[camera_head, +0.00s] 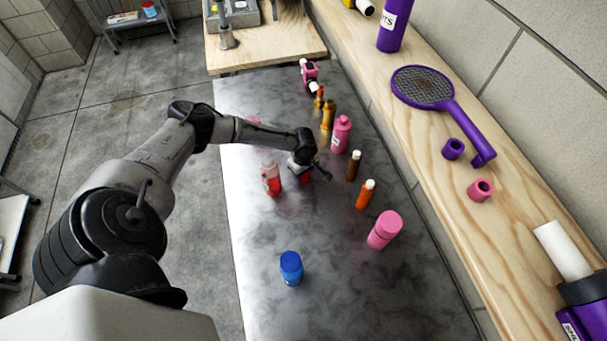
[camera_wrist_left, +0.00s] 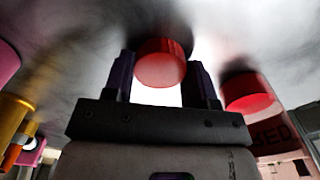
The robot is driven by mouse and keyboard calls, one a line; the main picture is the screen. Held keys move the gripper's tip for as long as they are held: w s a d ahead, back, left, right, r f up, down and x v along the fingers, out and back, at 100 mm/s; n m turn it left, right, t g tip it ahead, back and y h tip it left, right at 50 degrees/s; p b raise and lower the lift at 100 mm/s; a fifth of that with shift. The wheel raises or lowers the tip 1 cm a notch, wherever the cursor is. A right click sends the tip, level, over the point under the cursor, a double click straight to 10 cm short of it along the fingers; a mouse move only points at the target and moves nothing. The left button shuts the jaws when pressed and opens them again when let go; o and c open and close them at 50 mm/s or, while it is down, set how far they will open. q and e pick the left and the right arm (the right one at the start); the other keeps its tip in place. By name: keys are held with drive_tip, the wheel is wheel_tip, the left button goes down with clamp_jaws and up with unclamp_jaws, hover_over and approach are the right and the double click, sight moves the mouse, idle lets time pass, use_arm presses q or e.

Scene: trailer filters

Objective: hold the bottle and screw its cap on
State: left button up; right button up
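A red bottle (camera_head: 271,180) stands upright on the metal table, just left of my left gripper. The left wrist view shows its red lower part and its label (camera_wrist_left: 272,138) at the right, apart from the fingers. A round red cap (camera_wrist_left: 160,65) is between the two fingertips of my left gripper (camera_wrist_left: 163,78), with a finger against each side. In the head view the cap (camera_head: 306,178) shows as a small red patch under my left gripper (camera_head: 312,174), low over the table; whether it touches the table is hidden. My right gripper is not in view.
To the gripper's right stand a pink bottle (camera_head: 341,135), a brown bottle (camera_head: 353,166) and an orange bottle (camera_head: 365,195). A larger pink container (camera_head: 384,230) and a blue one (camera_head: 291,268) stand nearer. The table's near middle is clear. A wooden shelf (camera_head: 500,215) runs along the right.

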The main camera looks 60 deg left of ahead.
use_arm(q)
drive_tip(key=c, duration=0.4)
drive_tip(key=shift+o, duration=0.2)
drive_tip(key=shift+r, duration=0.1)
drive_tip(key=shift+r, duration=0.6)
wheel_tip(320, 180, up, 3)
drive_tip(key=shift+r+p, duration=0.1)
drive_tip(key=shift+p, duration=0.4)
drive_tip(key=w+d+r, duration=0.5)
drive_tip(key=d+r, duration=0.1)
drive_tip(key=d, duration=0.4)
drive_tip(key=shift+d+r+p, duration=0.25)
drive_tip(key=shift+d+p, duration=0.05)
drive_tip(key=shift+p, duration=0.1)
